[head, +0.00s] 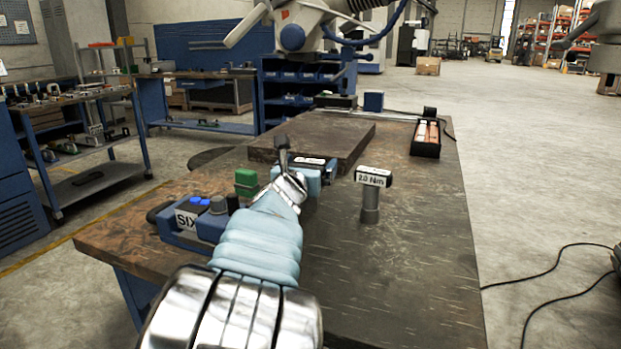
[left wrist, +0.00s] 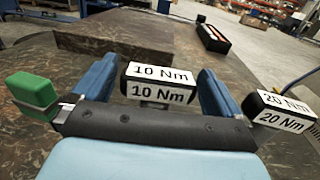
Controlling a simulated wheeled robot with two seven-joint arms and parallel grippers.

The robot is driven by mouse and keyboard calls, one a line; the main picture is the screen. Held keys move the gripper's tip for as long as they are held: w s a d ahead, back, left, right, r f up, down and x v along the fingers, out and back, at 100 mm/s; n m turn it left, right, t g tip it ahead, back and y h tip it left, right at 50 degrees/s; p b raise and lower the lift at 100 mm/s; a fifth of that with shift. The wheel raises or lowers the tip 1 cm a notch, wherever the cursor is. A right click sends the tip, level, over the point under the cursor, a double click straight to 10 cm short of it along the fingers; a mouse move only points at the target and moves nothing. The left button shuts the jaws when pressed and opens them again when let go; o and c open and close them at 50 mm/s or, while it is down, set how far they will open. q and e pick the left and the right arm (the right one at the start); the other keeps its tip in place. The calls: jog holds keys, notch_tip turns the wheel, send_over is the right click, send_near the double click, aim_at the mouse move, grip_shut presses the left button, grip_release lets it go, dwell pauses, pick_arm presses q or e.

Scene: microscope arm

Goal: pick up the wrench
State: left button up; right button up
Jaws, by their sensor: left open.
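Two torque tools with black, white-labelled heads stand on the dark table. The one marked 10 Nm (left wrist: 160,83) is between the two blue fingers of my left gripper (left wrist: 157,88) in the left wrist view. The fingers are apart, with a gap visible on both sides of it. In the head view my left gripper (head: 312,172) mostly hides this tool. The one marked 20 Nm (head: 374,177) stands upright on a grey shaft to the right of the gripper. It also shows at the right of the left wrist view (left wrist: 282,110). My right gripper is not seen.
A green block (head: 246,182) stands close to the left of my gripper. A blue holder labelled SIX (head: 187,222) is at the table's left edge. A raised slab (head: 330,135) lies behind. A black tray (head: 426,148) is at the back right. The front right tabletop is clear.

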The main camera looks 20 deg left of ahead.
pick_arm(q)
jog(key=shift+w+a, duration=0.2)
jog(key=shift+w, duration=1.05)
jog(key=c, duration=1.1)
jog(key=shift+r, duration=0.1)
